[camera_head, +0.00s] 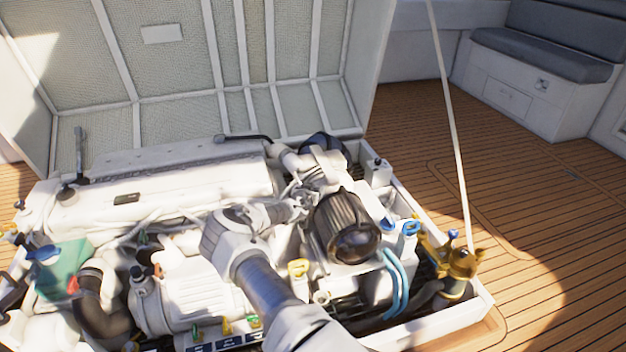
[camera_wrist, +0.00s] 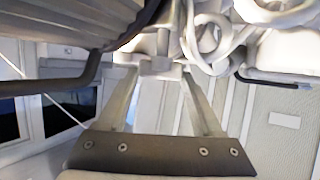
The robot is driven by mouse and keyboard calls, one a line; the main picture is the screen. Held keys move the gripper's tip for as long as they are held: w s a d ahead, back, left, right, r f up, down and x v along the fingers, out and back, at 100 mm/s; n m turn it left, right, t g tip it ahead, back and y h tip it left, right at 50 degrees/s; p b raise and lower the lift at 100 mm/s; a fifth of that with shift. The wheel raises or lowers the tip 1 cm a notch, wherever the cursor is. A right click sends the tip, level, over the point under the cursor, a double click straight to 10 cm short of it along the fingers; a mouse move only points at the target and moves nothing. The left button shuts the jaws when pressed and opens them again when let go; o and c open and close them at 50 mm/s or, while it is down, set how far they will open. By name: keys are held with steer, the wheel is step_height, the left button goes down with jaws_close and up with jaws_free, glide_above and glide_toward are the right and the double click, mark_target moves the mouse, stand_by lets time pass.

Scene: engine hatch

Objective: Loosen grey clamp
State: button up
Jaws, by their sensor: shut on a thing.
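My gripper (camera_head: 297,208) reaches over the engine from below and ends just left of the dark ribbed cylinder. In the wrist view my gripper (camera_wrist: 158,66) has its two fingers on either side of a small light grey block, which looks like part of the grey clamp (camera_wrist: 157,70). The fingers are shut on it. Pale looped tubing lies right behind and beside the clamp there. In the head view the clamp is too small, and too much covered by my gripper, to make out clearly.
The dark ribbed cylinder (camera_head: 345,226) stands close to the right of my gripper. Blue hoses (camera_head: 396,285) and a brass-coloured fitting (camera_head: 457,268) lie farther right. The raised hatch lid (camera_head: 180,75) stands behind the engine, with a pale strut (camera_head: 450,120) at right. The wooden deck beyond is clear.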

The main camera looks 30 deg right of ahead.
steer(key=shift+s+d+n+t+y+p, duration=0.15)
steer(key=shift+n+t+y+p, duration=0.7)
steer(key=shift+n+y+p, duration=0.6)
steer(key=shift+d+n+t+y+p, duration=0.15)
steer(key=shift+n+t+y+p, duration=0.7)
steer(key=shift+n+y+p, duration=0.6)
steer(key=o, duration=1.4)
steer(key=shift+c, duration=0.2)
steer(key=shift+s+p, duration=0.1)
steer(key=shift+p, duration=0.2)
steer(key=shift+s+a+r+p, duration=0.15)
steer(key=shift+s+r+p, duration=0.2)
steer(key=shift+s, duration=0.2)
steer(key=p+v, duration=0.4)
steer(key=v, duration=1.2)
